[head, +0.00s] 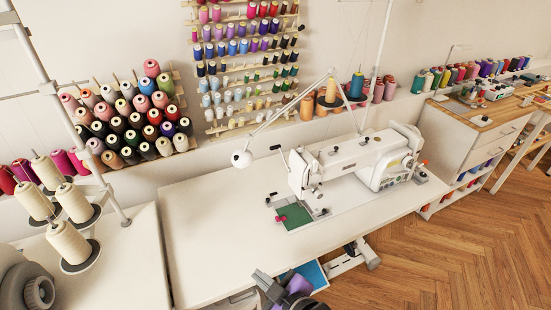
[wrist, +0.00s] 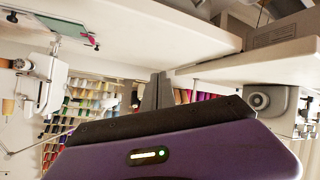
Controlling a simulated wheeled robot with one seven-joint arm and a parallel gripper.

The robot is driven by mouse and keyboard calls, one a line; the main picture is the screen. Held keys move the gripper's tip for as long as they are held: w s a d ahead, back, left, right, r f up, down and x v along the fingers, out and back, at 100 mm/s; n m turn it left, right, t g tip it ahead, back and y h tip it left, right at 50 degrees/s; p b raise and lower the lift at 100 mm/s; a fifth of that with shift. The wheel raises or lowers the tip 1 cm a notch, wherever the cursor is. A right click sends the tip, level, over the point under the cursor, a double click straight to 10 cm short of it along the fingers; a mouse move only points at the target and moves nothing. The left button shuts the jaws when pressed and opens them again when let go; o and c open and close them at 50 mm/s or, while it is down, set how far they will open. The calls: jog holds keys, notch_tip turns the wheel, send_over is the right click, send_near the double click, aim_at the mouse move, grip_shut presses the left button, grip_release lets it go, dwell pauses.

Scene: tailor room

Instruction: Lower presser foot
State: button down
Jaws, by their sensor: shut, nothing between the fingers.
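The white sewing machine (head: 350,160) stands on the white table (head: 215,240). A green fabric piece (head: 293,216) lies under its needle end. The presser foot is too small to make out, so I cannot tell whether it is up or down. In the wrist view, which looks upside down, the machine (wrist: 42,92) is at the left edge and the green piece (wrist: 62,27) is above it. My gripper (wrist: 157,85) is shut and empty, apart from the machine. In the head view its purple and dark body (head: 295,285) is low, in front of the table edge.
A lamp with a white head (head: 242,158) reaches over the table's back. A thread stand with cream cones (head: 70,240) is on the left table. Spool racks (head: 245,60) line the wall. A wooden-topped cabinet (head: 480,115) is right. The table's left half is bare.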

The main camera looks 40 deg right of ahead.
jog(key=w+d+r+n+g+p, duration=0.1)
jog(key=w+d+r+n, duration=0.3)
jog(key=w, duration=0.6)
notch_tip(320, 180, up, 19)
jog(key=n+g+h+p, duration=0.2)
jog(key=n+g, duration=0.2)
jog(key=n, duration=0.3)
send_over(275, 147)
jog(key=s+a, duration=0.3)
jog(key=s, duration=0.7)
jog(key=p+x, duration=0.3)
jog(key=x, duration=1.1)
jog(key=shift+f, duration=0.25)
jog(key=b+x, duration=0.1)
jog(key=x, duration=0.1)
jog(key=b+x, duration=0.2)
jog(key=shift+w+r, duration=0.25)
jog(key=shift+w, duration=0.05)
jog(key=shift+r, duration=0.1)
